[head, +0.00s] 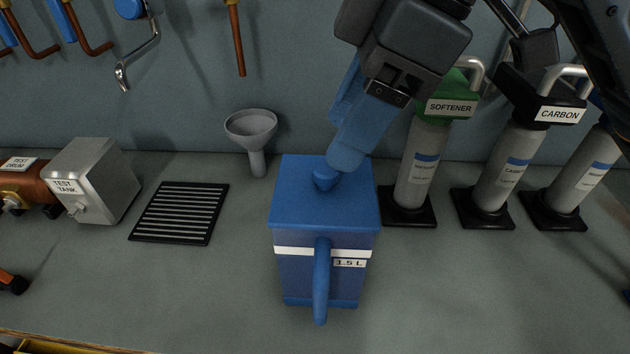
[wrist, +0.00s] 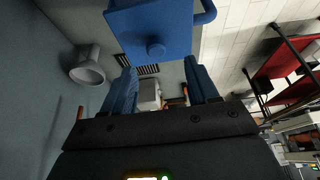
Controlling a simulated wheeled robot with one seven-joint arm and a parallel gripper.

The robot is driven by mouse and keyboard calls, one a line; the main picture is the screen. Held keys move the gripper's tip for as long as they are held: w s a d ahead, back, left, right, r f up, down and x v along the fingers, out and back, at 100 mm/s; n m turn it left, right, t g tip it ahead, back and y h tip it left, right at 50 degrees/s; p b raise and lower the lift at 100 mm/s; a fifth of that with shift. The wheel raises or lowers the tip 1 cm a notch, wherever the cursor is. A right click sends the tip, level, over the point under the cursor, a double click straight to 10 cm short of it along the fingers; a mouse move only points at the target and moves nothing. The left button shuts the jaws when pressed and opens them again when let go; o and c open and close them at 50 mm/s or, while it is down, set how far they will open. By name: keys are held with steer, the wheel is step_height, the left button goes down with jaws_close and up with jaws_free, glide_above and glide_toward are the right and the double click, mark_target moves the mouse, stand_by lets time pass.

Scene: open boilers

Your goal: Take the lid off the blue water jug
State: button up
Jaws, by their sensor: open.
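The blue water jug (head: 322,270) stands upright on the counter in the middle of the head view. Its handle and white band with a "1.5 L" label face the camera. The flat blue lid (head: 305,205) sits on top, with a small round knob (head: 324,178). My gripper (head: 347,150) reaches down from the upper right with blue fingers, the nearer fingertip just right of the knob. In the wrist view the open gripper (wrist: 161,66) is empty, and the knob (wrist: 156,50) shows a little beyond the fingertips, between them sideways. Contact with the lid cannot be told.
A grey funnel (head: 251,130) stands behind the jug. A black grate (head: 180,212) and a metal test tank (head: 93,180) are to the left. Softener (head: 420,170) and carbon (head: 503,172) cartridges stand close on the right. The counter in front is clear.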

mark_target(325, 180)
steer(key=x, duration=0.5)
steer(key=shift+w+f, duration=0.2)
steer(key=shift+f, duration=0.15)
steer(key=shift+c, duration=0.3)
steer(key=shift+d, duration=0.1)
jaws_close()
